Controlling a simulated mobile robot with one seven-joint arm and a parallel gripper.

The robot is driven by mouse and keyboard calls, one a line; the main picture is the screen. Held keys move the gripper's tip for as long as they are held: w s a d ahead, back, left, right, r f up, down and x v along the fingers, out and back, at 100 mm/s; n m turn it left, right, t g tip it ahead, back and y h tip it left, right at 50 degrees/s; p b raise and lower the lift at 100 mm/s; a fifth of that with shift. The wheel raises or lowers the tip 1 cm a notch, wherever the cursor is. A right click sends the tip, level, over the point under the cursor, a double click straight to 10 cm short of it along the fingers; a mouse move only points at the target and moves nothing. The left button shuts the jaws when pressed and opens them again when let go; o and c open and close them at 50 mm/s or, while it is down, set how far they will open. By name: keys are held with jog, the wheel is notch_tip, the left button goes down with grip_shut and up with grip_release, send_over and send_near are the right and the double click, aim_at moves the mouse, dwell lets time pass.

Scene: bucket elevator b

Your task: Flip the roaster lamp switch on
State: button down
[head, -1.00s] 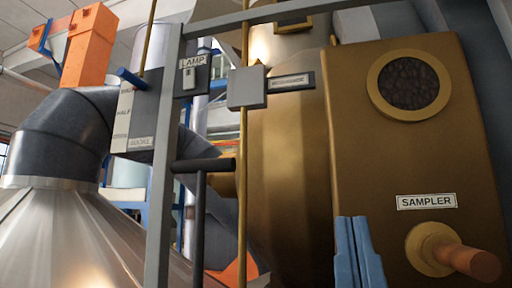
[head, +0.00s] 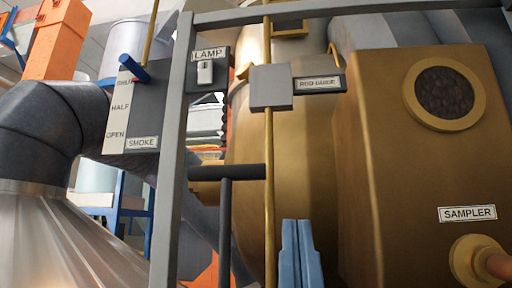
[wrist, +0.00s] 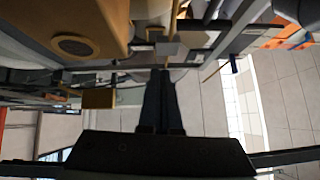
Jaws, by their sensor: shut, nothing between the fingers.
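The lamp switch (head: 205,72) is a small white toggle on a dark plate under a LAMP label (head: 208,55), at the upper left of the head view. Whether the toggle is up or down is hard to tell. My gripper (head: 298,222) shows as two blue fingers side by side, shut and empty, at the bottom of the head view. It is below and to the right of the switch and does not touch it. In the wrist view my gripper (wrist: 160,74) points up toward the machine. I cannot pick out the lamp switch there.
A grey post (head: 172,150) stands just left of the lamp plate. A brass rod (head: 269,180) with a grey block (head: 270,87) and a dark T-handle (head: 226,172) stand between gripper and switch in the picture. The SAMPLER box (head: 400,170) is right; the smoke lever (head: 133,67) is left.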

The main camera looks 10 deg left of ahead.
jog(key=w+a+r+m+g+y+p, duration=0.1)
jog(key=w+a+r+y+p, duration=0.15)
jog(key=w+r, duration=0.35)
jog(key=m+g+y+p, duration=0.1)
jog(key=g+y+p, duration=0.5)
jog(key=y, duration=0.2)
send_near(205, 73)
notch_tip(205, 73, down, 3)
jog(key=s, duration=0.2)
jog(key=s+a+r+n+g+y+p, duration=0.1)
jog(key=s+a+r+g+y+p, duration=0.1)
jog(key=r, duration=0.4)
jog(key=shift+s+a+r+g+y, duration=0.3)
jog(key=shift+s+a+g+y, duration=0.25)
jog(key=shift+a+g+y, duration=0.5)
jog(key=shift+d+p, duration=0.1)
jog(key=shift+p, duration=0.2)
jog(key=shift+w+d+r+p, duration=0.1)
jog(key=shift+w+r+p, duration=0.15)
jog(key=shift+w+p, duration=0.9)
jog(key=shift+w+r+p, duration=0.2)
jog(key=shift+w+p, duration=0.2)
jog(key=shift+w, duration=1.35)
jog(key=shift+w+d+r+p, duration=0.1)
jog(key=shift+w+r+p, duration=0.15)
jog(key=shift+w+p, duration=0.9)
jog(key=shift+w+b, duration=0.35)
jog(key=shift+w, duration=0.1)
